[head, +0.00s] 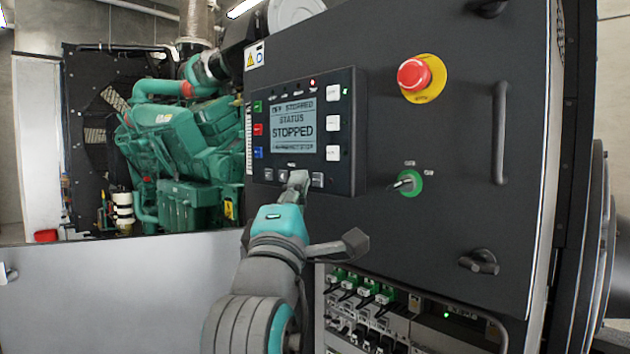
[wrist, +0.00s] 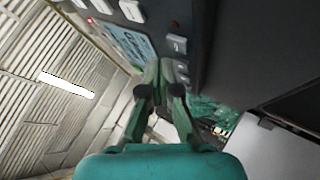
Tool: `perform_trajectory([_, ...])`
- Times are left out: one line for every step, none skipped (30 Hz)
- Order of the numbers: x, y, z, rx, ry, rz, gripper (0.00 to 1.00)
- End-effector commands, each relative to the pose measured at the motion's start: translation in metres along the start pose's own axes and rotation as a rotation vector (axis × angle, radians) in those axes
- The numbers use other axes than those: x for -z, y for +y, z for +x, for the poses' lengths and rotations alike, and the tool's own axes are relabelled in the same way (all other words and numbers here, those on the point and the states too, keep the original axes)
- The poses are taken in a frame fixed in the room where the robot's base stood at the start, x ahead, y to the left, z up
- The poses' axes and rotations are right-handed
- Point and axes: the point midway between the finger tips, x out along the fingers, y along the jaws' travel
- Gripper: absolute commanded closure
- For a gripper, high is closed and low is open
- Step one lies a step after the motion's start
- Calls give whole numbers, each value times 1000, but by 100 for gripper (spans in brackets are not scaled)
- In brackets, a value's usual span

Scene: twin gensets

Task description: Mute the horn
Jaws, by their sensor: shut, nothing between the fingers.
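The genset controller (head: 345,110) is a black panel on the dark cabinet, with a lit screen (head: 293,128) reading "STOPPED". Green, red and blue buttons line its left side, white buttons (head: 333,123) its right side, and small grey buttons (head: 318,180) its bottom edge. I cannot read which one mutes the horn. My gripper (head: 299,176) is shut and empty, its tips at the bottom row and hiding part of it. In the wrist view the closed fingertips (wrist: 165,66) are close to the panel's small buttons (wrist: 182,65). I cannot tell whether they touch.
A red emergency stop (head: 414,74) on a yellow base and a green-ringed key switch (head: 408,183) are to the right. A door handle (head: 499,132) sticks out beyond them. Below is an open bay with breakers (head: 365,290). A green engine (head: 185,140) stands behind at left.

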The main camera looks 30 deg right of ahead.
Motion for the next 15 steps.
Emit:
perform_trajectory([0, 0, -1, 0, 0, 0, 100])
perform_trajectory([0, 0, -1, 0, 0, 0, 100])
perform_trajectory([0, 0, -1, 0, 0, 0, 100])
perform_trajectory([0, 0, -1, 0, -1, 0, 100])
perform_trajectory([0, 0, -1, 0, -1, 0, 100])
perform_trajectory([0, 0, -1, 0, -1, 0, 100])
perform_trajectory([0, 0, -1, 0, -1, 0, 100])
perform_trajectory([0, 0, -1, 0, -1, 0, 100])
perform_trajectory([1, 1, -1, 0, 0, 0, 100])
perform_trajectory([1, 1, -2, 0, 0, 0, 100])
perform_trajectory([2, 2, -3, 0, 0, 0, 100])
perform_trajectory([3, 3, -4, 0, 0, 0, 100])
perform_trajectory([4, 4, -6, 0, 0, 0, 100])
perform_trajectory([6, 6, -8, 0, 1, 0, 100])
perform_trajectory([8, 8, -10, 0, 2, 1, 100])
